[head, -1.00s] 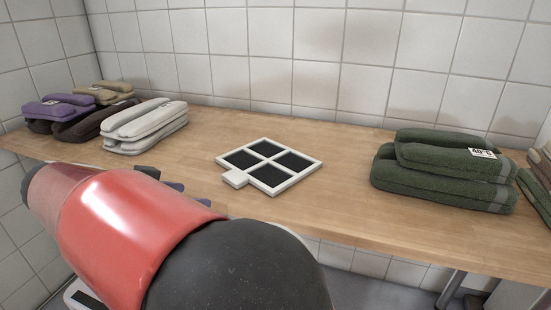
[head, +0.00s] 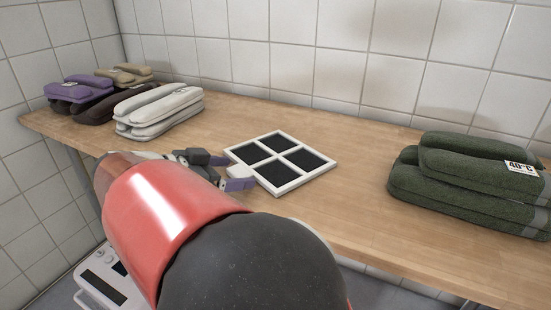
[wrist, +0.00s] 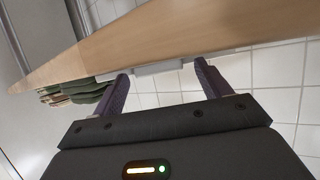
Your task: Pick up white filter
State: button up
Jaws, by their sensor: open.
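The white filter (head: 279,160) is a flat square frame with dark panels and a small tab. It lies on the wooden counter, with its tab side at the front edge. My gripper (head: 222,171) is open at the filter's front left corner, by the tab, which it partly hides in the head view. In the wrist view, the pale tab (wrist: 160,68) shows between the tips of my open gripper (wrist: 161,72). I see no clear contact between fingers and tab.
The wooden counter (head: 345,207) runs along a tiled wall. A stack of pale folded towels (head: 158,110) stands left of the filter, with purple and brown ones beyond. Green folded towels (head: 465,183) stand to the right. The counter between filter and green towels is clear.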

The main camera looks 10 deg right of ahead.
jog(key=shift+w+d+f, duration=0.1)
jog(key=shift+d, duration=0.15)
jog(key=c, duration=1.3)
jog(key=shift+o, duration=0.2)
